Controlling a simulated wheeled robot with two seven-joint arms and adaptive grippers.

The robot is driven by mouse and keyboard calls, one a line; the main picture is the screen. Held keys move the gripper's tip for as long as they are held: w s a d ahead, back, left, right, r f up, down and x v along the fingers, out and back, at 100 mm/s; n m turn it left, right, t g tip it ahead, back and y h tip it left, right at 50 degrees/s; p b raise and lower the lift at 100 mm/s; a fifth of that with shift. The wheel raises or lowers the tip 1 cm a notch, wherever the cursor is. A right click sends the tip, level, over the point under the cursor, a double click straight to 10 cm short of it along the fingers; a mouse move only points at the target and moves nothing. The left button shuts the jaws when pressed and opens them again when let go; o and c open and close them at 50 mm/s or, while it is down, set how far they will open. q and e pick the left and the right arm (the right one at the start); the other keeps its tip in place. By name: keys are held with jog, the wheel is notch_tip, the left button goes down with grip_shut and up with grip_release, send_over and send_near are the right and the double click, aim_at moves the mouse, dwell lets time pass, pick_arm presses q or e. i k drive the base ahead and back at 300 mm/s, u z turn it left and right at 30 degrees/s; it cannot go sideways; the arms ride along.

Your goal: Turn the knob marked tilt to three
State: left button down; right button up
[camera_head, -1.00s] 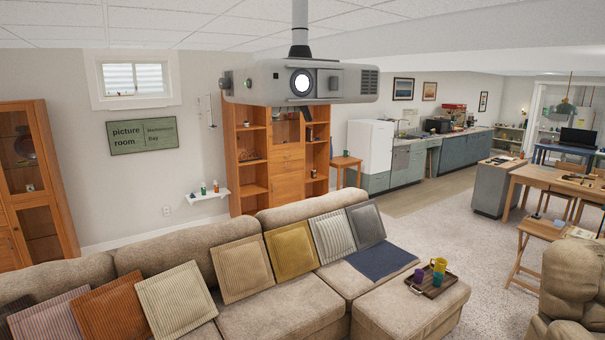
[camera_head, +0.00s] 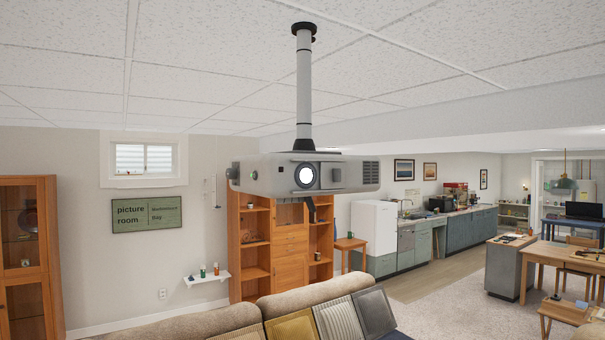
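A grey projector (camera_head: 350,176) hangs from the ceiling on a pale pole (camera_head: 304,90), ahead and near the middle of the view. Its round lens (camera_head: 305,176) glows white. A small dark knob-like part (camera_head: 233,172) sticks out at its left end, and a small round detail (camera_head: 254,175) sits on its front left. Any markings or numbers on them are too small to read, so I cannot tell which is tilt or how it is set. A dark lever-like piece (camera_head: 311,208) hangs below the body. Neither of my grippers shows.
A beige sofa (camera_head: 190,325) with several cushions runs along the bottom below the projector. A wooden shelf unit (camera_head: 256,250) stands behind it. A sign (camera_head: 146,214) and a small white wall shelf (camera_head: 207,279) are on the left wall. The space around the projector looks clear.

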aim_at(231, 173)
jog(key=u, duration=1.2)
jog(key=i, duration=2.2)
jog(key=z, duration=3.45)
jog(key=k, duration=0.5)
jog(key=u, duration=2)
